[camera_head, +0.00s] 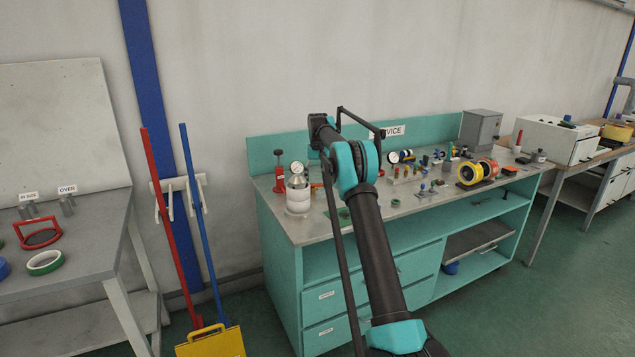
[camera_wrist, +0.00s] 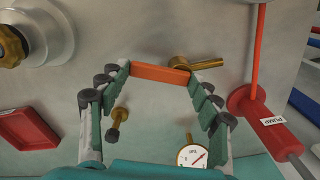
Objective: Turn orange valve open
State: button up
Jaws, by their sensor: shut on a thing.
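In the wrist view an orange valve handle (camera_wrist: 158,74), a flat bar, lies crosswise between the fingertips of my gripper (camera_wrist: 163,76). The fingers are spread to the length of the bar and shut on its two ends. A brass fitting (camera_wrist: 198,63) shows right beside the handle's right end. The rest of the valve body is hidden or cannot be made out. In the head view my arm reaches over the teal workbench (camera_head: 277,260), and my arm hides the gripper and the valve.
A pressure gauge (camera_wrist: 192,155) and a brass knobbed stem (camera_wrist: 117,124) lie below the fingers. A red pump (camera_wrist: 272,122) stands close on the right, a red tray (camera_wrist: 27,128) on the left.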

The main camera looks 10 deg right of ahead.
jog(key=n, duration=0.2)
jog(key=w+n, duration=0.1)
jog(key=n, duration=0.1)
jog(key=shift+n, duration=0.4)
jog(key=shift+w+a, duration=0.1)
dwell(0.3)
jog(key=o, duration=1.1)
jog(key=shift+r, duration=3.75)
